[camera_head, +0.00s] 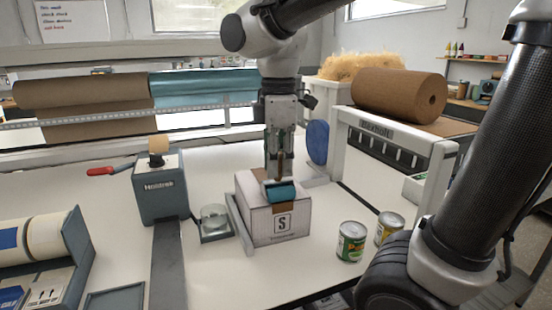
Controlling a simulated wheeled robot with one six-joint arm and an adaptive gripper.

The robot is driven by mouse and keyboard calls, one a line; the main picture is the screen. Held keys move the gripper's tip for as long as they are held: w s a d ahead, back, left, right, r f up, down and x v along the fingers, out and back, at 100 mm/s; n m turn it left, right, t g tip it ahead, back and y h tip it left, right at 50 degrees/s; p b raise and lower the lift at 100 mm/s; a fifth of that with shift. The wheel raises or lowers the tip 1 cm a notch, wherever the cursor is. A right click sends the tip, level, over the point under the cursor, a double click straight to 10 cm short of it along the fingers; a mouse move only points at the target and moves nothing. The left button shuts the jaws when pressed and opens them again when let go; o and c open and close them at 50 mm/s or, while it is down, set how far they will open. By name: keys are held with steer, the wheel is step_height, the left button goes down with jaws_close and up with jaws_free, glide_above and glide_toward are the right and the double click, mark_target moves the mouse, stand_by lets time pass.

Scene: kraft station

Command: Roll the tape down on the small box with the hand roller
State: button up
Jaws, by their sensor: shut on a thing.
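The small box (257,224), white with a large S on its front, stands on the white table near the middle. A strip of brown tape (285,209) lies over its top and front edge. My gripper (279,172) points down above the box and is shut on the hand roller (281,192). The roller's blue cylinder is at the front top edge of the box, over the tape. It looks to be touching, but I cannot be certain. The gripper hides the rear of the box top.
A grey tape dispenser (161,190) and a small glass dish (215,219) stand left of the box. Two cans (351,242) (389,228) stand to its right. A roll of brown kraft paper (399,95) sits on a machine at the back right.

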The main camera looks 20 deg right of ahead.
steer(key=shift+s+f, duration=0.15)
steer(key=shift+s, duration=0.25)
steer(key=shift+r, duration=3.05)
